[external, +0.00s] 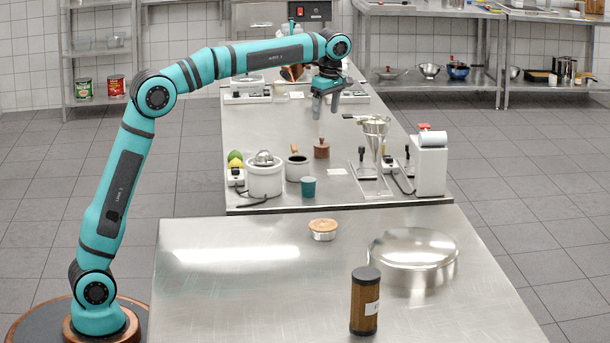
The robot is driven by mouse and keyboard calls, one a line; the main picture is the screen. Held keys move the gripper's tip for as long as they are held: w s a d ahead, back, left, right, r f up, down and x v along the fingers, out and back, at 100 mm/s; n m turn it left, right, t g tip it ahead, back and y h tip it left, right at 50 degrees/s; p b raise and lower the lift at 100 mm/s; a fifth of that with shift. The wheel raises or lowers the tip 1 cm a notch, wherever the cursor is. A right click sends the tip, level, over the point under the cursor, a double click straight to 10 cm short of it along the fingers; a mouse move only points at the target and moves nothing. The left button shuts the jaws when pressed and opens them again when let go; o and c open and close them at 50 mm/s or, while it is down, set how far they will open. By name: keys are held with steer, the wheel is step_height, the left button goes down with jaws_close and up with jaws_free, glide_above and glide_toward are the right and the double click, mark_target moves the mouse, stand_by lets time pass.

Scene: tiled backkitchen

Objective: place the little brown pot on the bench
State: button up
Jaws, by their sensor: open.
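A small brown pot with a knob on top (321,150) stands upright on the far steel bench (270,122), behind the teal cup. My gripper (326,112) hangs from the arm's end with its fingers pointing down, above the far bench. It is open, and nothing shows between its fingers. In the picture it is above the little brown pot and apart from it; the exact depth between them is hard to tell. A copper-coloured vessel (290,74) shows partly behind my arm and is partly hidden.
Near the pot are a dark saucepan (298,168), a teal cup (308,187), a white juicer (264,178), a funnel stand (374,128) and a white machine (430,165).

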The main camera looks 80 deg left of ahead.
steer(key=s+d+r+m+t, duration=0.5)
steer(key=s+d+m, duration=0.2)
steer(key=s+d, duration=0.15)
steer(key=s+d+r+m+t, duration=0.4)
steer(key=s+d+m, duration=0.2)
steer(key=s+d, duration=0.3)
steer(key=s+d+f+m+t, duration=0.1)
steer(key=s+d+m+t, duration=0.1)
steer(key=s, duration=0.6)
steer(key=s+d+f+m+t, duration=0.1)
steer(key=s+d+m+t, duration=0.2)
steer(key=s+m, duration=0.4)
steer(key=s+d+f+m+t+h, duration=0.1)
steer(key=s+d+m+t, duration=0.2)
steer(key=s, duration=0.6)
steer(key=shift+s+d+m+t, duration=0.25)
steer(key=shift+s+m+t, duration=0.05)
steer(key=shift+m+t, duration=0.45)
